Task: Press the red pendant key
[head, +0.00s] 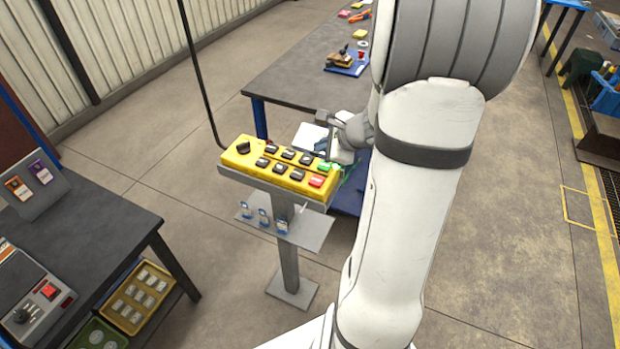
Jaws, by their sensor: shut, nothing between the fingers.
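The yellow pendant (240,160) lies on a grey pedestal stand, with several black keys in two rows. Its red key (317,181) sits at the right end of the near row. A green key (324,167) sits just behind the red one. My gripper (343,157) is shut and empty, just right of and behind the pendant's right end, near the green key. My arm hides part of the gripper, and I cannot tell whether it touches the pendant.
A dark workbench (290,75) with small items stands behind the pendant. Another dark table (105,225) at the left carries a control box with a red button (48,290). A black cable (198,75) rises from the pendant's left end. Open floor (520,250) lies at the right.

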